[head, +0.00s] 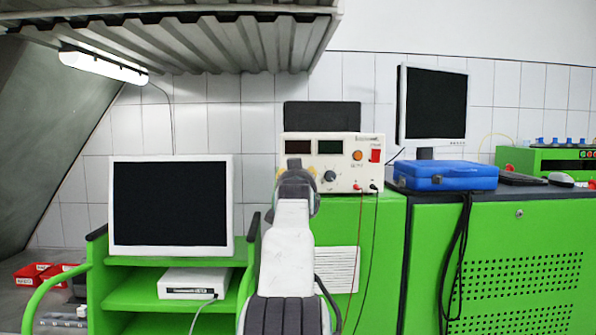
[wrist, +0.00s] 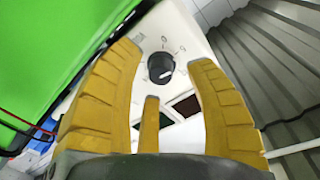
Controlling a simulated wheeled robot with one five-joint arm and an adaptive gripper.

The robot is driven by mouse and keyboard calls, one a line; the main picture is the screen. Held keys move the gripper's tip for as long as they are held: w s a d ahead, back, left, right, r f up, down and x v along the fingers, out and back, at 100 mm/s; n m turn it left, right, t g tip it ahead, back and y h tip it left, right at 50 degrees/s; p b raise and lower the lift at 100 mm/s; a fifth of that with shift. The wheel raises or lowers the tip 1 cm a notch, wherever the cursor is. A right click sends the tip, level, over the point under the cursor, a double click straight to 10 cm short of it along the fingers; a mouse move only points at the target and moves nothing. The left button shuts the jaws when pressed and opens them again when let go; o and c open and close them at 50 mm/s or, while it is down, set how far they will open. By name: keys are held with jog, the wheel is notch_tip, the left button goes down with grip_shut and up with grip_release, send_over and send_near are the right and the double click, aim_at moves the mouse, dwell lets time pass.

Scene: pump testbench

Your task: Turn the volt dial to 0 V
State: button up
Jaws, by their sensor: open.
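The power supply (head: 345,150) stands on the green cabinet in the head view, with two dark displays and a cream front panel. A dark round dial (wrist: 161,67) with a pale pointer mark and printed scale marks shows in the wrist view. A knob (head: 330,176) shows on the panel in the head view; I cannot tell if it is the same dial. My gripper (wrist: 165,58) is open and empty, its yellow fingers spread either side of the dial in the picture. Contact is not visible. In the head view my arm hides most of the gripper and part of the panel.
Red and black leads hang from the supply's lower right. A blue case (head: 445,176) and a monitor (head: 434,105) stand to the right, another monitor (head: 170,202) to the left. A corrugated canopy (head: 190,42) hangs above.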

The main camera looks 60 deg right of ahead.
jog(key=shift+p+x, duration=0.4)
jog(key=shift+x, duration=0.55)
jog(key=shift+a, duration=0.1)
grip_shut()
